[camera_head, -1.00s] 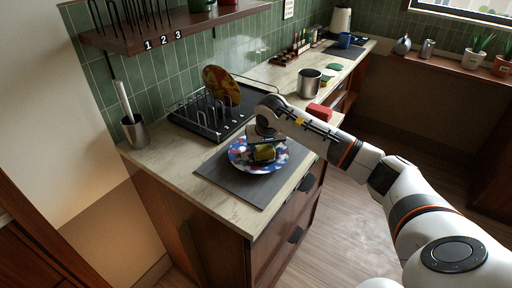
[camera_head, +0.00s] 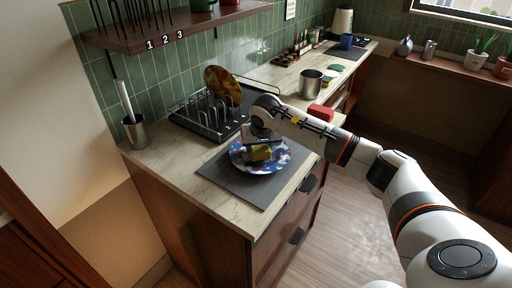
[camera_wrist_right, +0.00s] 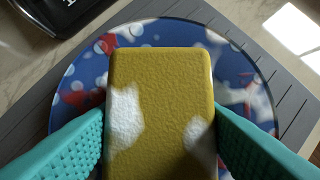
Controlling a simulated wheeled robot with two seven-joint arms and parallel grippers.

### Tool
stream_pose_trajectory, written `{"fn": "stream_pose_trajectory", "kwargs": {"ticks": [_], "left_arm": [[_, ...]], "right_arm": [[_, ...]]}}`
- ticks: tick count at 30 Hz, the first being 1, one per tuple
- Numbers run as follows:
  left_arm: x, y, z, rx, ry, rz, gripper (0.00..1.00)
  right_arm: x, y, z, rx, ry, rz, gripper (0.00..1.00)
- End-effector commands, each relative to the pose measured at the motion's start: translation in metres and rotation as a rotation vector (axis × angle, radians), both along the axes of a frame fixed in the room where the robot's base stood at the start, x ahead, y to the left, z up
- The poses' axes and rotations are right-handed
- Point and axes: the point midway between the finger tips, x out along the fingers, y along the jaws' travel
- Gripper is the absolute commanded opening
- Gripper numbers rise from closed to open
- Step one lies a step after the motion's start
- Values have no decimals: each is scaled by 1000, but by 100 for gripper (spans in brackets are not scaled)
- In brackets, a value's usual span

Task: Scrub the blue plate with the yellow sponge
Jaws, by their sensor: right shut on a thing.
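The blue plate (camera_head: 275,163), patterned with red and white patches, lies on a grey mat on the counter. My right gripper (camera_head: 261,146) is over the plate, shut on the yellow sponge (camera_head: 260,153). In the right wrist view the sponge (camera_wrist_right: 162,110) sits between the two teal fingers and has white foam patches. The plate (camera_wrist_right: 85,75) shows around it, with white spots on its rim. The sponge is over the plate's middle; whether it touches the surface is hard to tell. My left gripper is not in view.
The grey mat (camera_head: 231,181) lies near the counter's front edge. A black dish rack (camera_head: 190,122) with an amber plate (camera_head: 222,84) stands behind. A red block (camera_head: 319,111) and a metal pot (camera_head: 310,84) are to the right. A utensil cup (camera_head: 135,131) is at left.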

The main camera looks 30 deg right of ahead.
Motion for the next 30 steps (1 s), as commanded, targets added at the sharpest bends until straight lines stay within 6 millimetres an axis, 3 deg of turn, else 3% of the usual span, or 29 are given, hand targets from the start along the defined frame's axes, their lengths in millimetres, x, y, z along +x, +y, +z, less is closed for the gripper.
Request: {"fn": "stream_pose_trajectory", "kwargs": {"ticks": [6,11,25,30], "left_arm": [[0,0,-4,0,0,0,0],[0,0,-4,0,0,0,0],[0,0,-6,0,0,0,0],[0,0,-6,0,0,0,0]], "right_arm": [[-8,-19,-2,-1,0,0,32],[-10,-23,-2,0,1,1,32],[5,12,-1,1,-2,3,32],[6,14,-1,0,0,0,32]]}}
